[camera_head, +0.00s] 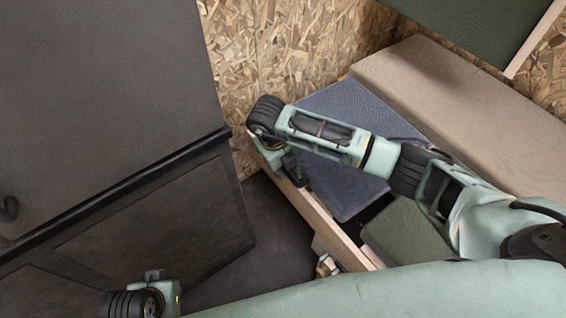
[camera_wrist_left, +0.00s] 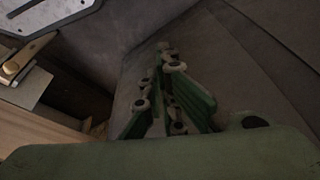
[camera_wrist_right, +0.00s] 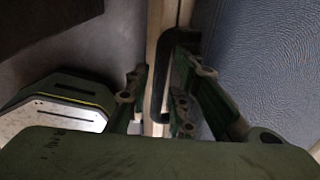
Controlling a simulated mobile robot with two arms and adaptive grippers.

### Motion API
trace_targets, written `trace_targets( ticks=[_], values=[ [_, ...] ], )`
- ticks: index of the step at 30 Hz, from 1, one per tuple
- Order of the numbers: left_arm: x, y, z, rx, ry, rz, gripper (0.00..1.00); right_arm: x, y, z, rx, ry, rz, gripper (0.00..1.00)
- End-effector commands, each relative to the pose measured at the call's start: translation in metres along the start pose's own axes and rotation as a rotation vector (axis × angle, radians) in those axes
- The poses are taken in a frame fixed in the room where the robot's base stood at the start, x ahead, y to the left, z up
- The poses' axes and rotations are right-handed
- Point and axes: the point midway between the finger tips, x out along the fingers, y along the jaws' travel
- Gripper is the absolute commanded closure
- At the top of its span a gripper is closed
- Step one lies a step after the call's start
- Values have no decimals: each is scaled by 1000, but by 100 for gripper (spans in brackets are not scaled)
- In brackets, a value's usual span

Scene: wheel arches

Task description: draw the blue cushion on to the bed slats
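The blue cushion (camera_head: 345,185) lies at a slant behind my right forearm, which hides its middle. It also fills the right side of the right wrist view (camera_wrist_right: 265,60). My right gripper (camera_head: 291,175) is at the cushion's left edge, over a pale wooden rail (camera_head: 340,235). In the right wrist view its fingers (camera_wrist_right: 160,75) are apart, with a dark looped handle (camera_wrist_right: 166,75) between them, nearer the right finger; firm contact is not clear. My left gripper (camera_wrist_left: 168,58) is empty with its fingertips together. The bed slats are not clearly visible; a dark gap shows beside the cushion.
A beige cushion (camera_head: 470,110) lies behind the blue one, and a green cushion (camera_head: 408,232) lies to its front right. A dark cabinet (camera_head: 160,215) stands at left. Chipboard wall (camera_head: 290,45) is behind. Dark floor (camera_head: 270,240) is open between cabinet and rail.

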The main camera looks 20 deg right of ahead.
Motion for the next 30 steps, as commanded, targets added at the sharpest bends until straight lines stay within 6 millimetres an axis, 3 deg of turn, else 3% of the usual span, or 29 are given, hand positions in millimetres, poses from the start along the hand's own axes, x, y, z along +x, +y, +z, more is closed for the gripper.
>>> trace_targets(
  ticks=[5,14,22,30],
  values=[
    [-9,-1,-1,-1,5,-1,100,14,0,0,0,0,1,78],
    [-11,-1,-2,-1,6,-1,100,15,0,0,-1,-1,0,78],
    [-11,-1,-2,-1,5,-2,100,15,0,0,-1,-1,0,100],
    [-11,-1,-2,-1,5,-1,100,14,0,0,-1,-1,0,100]
  ],
)
